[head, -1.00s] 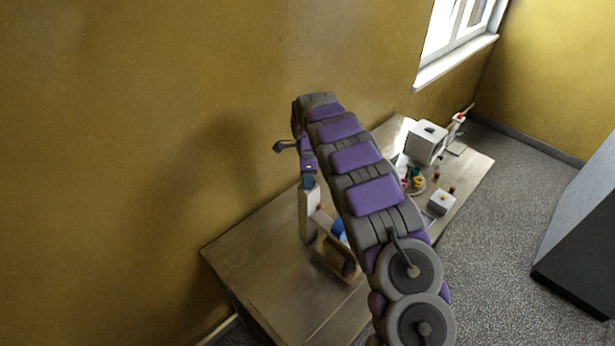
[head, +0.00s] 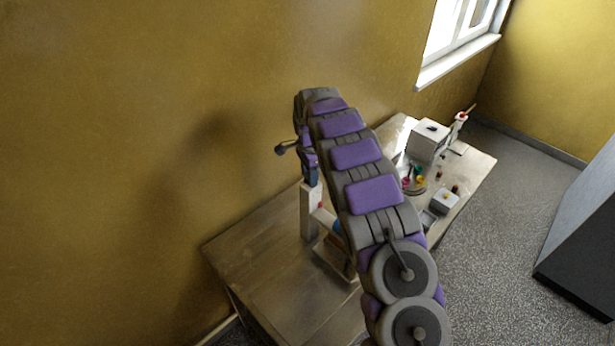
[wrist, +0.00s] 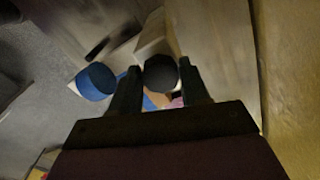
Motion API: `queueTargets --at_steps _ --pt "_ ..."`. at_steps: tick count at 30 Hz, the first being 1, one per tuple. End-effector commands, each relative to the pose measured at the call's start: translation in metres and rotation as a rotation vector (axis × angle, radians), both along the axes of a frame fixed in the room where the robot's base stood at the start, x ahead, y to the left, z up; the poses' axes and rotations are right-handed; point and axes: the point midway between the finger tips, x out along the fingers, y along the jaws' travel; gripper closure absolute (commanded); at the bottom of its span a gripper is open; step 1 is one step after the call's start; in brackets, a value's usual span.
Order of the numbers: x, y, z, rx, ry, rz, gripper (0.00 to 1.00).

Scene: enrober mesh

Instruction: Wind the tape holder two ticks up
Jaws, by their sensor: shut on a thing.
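The tape holder has a pale upright post (head: 308,212) on a wooden base (head: 333,262), at the near part of the table in the head view. My arm hides much of its right side. A blue roll (wrist: 96,82) shows left of my gripper in the wrist view. A dark round knob (wrist: 160,72) sits between the fingertips. My gripper (wrist: 160,86) is shut on this knob. In the head view my gripper (head: 312,178) is at the top of the post, and its fingers are too small to make out.
The wooden table (head: 262,262) runs along the yellow wall, with bare wood left of the holder. Farther along stand a white box-shaped machine (head: 427,142), a small white box (head: 445,199) and small coloured items. A grey cabinet (head: 590,225) stands at right across the floor.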

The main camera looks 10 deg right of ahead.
Motion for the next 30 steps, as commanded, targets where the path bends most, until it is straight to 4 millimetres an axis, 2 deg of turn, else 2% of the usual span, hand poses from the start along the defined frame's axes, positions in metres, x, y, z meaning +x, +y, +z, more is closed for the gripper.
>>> queueTargets --at_steps 30 --pt "0.0053 -0.0014 0.0016 -0.005 -0.009 0.963 0.85"
